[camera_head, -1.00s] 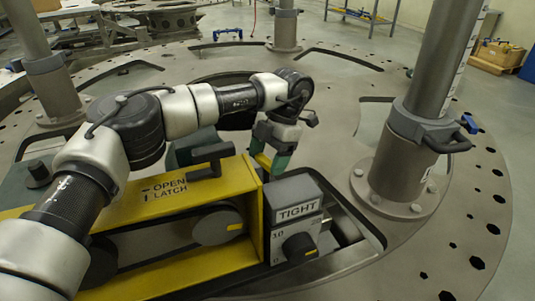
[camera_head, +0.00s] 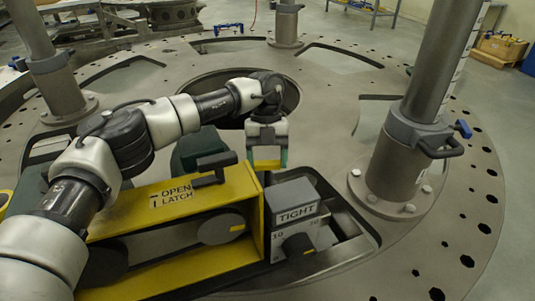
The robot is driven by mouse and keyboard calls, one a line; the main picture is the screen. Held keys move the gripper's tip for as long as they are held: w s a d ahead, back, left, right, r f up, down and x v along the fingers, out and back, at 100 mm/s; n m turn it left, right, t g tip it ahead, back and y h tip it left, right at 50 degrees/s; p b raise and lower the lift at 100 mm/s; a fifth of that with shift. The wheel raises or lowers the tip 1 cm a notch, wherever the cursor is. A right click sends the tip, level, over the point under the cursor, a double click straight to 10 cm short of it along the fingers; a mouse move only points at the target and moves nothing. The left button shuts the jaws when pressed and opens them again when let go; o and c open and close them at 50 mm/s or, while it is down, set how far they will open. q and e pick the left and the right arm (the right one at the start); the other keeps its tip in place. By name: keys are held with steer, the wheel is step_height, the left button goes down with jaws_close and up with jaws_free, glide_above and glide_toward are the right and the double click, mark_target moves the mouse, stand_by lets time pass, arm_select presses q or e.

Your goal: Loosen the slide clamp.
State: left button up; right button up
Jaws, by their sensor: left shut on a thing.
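A yellow and grey machine (camera_head: 240,179) marked OPEN LATCH stands at the lower centre. At its right end is a grey block (camera_head: 295,190) labelled TIGHT, with a black knob (camera_head: 298,247) and a scale below. My left gripper (camera_head: 267,163) points down behind the machine's right end. It is shut on a yellow part there, mostly hidden, which I cannot identify. A grey collar (camera_head: 416,128) with a dark handle and a blue lever (camera_head: 463,129) is round the right post. I cannot tell which part is the slide clamp. My right gripper is not in view.
Thick grey posts (camera_head: 55,80) rise from the round, holed turret plate (camera_head: 330,120). The right post (camera_head: 440,60) stands close to the machine. A large round opening (camera_head: 215,84) lies behind my left arm. Open plate lies between the gripper and the right post.

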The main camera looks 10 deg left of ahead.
arm_select(q)
steer(key=shift+a+r+n+t+h+p, duration=0.1)
steer(key=shift+n+t+h+p, duration=0.2)
steer(key=shift+n, duration=0.55)
steer(key=shift+r+n+t+h+p, duration=0.1)
steer(key=shift+n+h+p, duration=0.25)
steer(key=shift+n, duration=0.5)
steer(key=shift+w, duration=0.1)
steer(key=o, duration=0.9)
steer(key=shift+f, duration=0.15)
steer(key=b+v, duration=0.1)
steer(key=v, duration=0.9)
steer(key=shift+w+a+r+b, duration=0.1)
steer(key=shift+a+r+b, duration=0.05)
steer(key=shift+r+b, duration=0.2)
